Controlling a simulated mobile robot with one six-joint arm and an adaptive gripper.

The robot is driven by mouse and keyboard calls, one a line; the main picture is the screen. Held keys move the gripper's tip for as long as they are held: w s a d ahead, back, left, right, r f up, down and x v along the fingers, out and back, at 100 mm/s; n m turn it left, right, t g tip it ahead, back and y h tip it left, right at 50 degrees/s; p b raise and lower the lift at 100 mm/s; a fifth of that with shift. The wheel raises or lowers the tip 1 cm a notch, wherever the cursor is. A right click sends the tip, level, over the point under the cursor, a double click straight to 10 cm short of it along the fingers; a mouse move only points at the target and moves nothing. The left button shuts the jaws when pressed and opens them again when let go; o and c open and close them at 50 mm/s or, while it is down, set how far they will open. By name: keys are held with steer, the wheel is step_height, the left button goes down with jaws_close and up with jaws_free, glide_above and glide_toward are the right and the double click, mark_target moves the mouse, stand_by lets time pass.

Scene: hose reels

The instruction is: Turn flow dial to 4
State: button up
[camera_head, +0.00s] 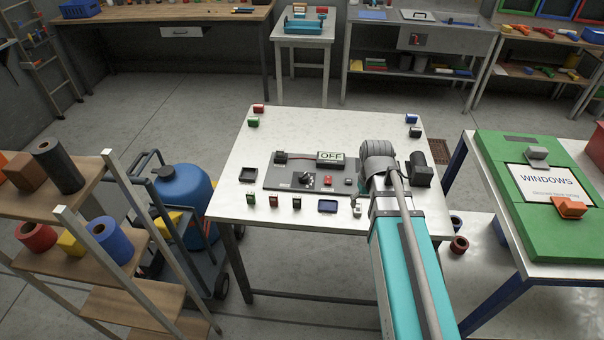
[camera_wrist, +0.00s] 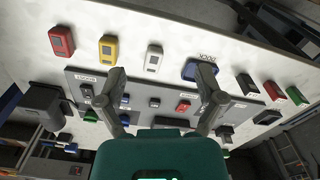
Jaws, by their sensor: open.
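In the head view a grey control panel (camera_head: 290,186) lies on the white table. The flow dial appears to be the dark knob (camera_head: 306,179) with pale marks around it, on the panel's left-middle part; its numbers are too small to read. My gripper (camera_wrist: 162,75) is open in the wrist view, its two grey fingers spread above the panel, with nothing held between them. The panel (camera_wrist: 150,88) carries several small switches there, and I cannot tell the dial among them.
An OFF sign (camera_head: 330,157) stands at the panel's back edge. A red button (camera_head: 328,180) is right of the knob. Several small coloured blocks line the table's edges, including a green one (camera_head: 250,198). A black box (camera_head: 248,174) sits left of the panel.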

steer(key=w+a+r+n+p, duration=0.25)
steer(key=w+a+n, duration=0.25)
steer(key=w+a, duration=0.55)
steer(key=r+n+p, duration=0.1)
steer(key=r+n, duration=0.1)
steer(key=n, duration=0.4)
glide_above(303, 174)
steer(key=shift+f, duration=0.2)
steer(key=shift+d+f, duration=0.1)
steer(key=shift+f, duration=0.1)
step_height(303, 174, down, 13)
steer(key=b, duration=1.3)
steer(key=shift+f+b, duration=0.2)
steer(key=shift+b, duration=0.15)
steer(key=c, duration=1.1)
